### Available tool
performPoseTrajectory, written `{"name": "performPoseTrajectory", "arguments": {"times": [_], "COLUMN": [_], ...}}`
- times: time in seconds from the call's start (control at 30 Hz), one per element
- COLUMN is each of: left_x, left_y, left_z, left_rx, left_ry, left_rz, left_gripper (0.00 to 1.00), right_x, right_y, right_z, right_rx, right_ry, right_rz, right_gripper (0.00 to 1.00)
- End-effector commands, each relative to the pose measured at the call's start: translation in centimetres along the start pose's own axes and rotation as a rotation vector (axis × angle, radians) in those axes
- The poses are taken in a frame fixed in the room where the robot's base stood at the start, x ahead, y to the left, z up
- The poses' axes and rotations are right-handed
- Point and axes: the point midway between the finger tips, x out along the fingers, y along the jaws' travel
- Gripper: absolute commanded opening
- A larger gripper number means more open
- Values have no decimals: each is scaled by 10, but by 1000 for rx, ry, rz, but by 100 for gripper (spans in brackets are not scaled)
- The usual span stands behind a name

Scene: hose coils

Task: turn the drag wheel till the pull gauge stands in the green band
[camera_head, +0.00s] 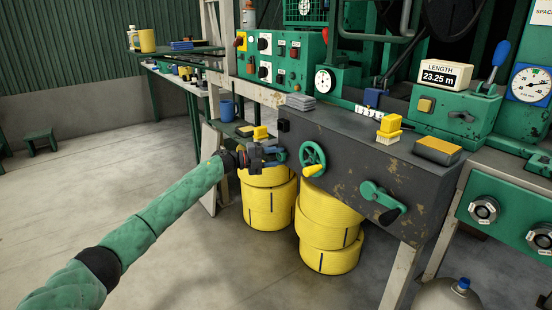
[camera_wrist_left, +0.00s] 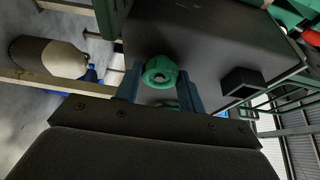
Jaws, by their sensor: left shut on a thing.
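My left gripper (camera_head: 276,155) reaches the left part of the dark machine front. Its blue fingers are shut on a small green wheel with a grey hub, which I take for the drag wheel (camera_wrist_left: 160,71). In the head view the fingers hide most of this wheel. A small white dial with a dark needle (camera_head: 324,80) stands on a green housing above the bench, and a larger round gauge (camera_head: 531,85) is at the far right. I cannot tell surely which is the pull gauge, nor read a green band. My right gripper is not in view.
A green handwheel with a yellow grip (camera_head: 313,158) is just right of the gripper, and a green crank (camera_head: 381,199) is further right. Yellow hose coils (camera_head: 330,235) stand below. A black box (camera_wrist_left: 243,84) juts out near the fingers.

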Motion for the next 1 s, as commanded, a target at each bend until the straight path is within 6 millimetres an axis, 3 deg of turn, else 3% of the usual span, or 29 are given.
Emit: {"name": "performPoseTrajectory", "arguments": {"times": [0.23,0.27,0.37,0.73,1.0], "left_x": [0,0,0,-6,-44], "left_y": [3,3,2,1,3], "left_z": [-1,-1,-1,0,0], "left_rx": [-2,-2,-2,-1,-1], "left_ry": [1,1,1,0,-1], "left_rz": [2,2,2,1,2], "left_gripper": [16,43,61,61,61], "right_x": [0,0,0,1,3], "right_y": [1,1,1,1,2], "right_z": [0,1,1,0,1], "right_rx": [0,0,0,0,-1], "right_ry": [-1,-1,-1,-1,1], "right_rz": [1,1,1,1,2], "right_gripper": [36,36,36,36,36]}}
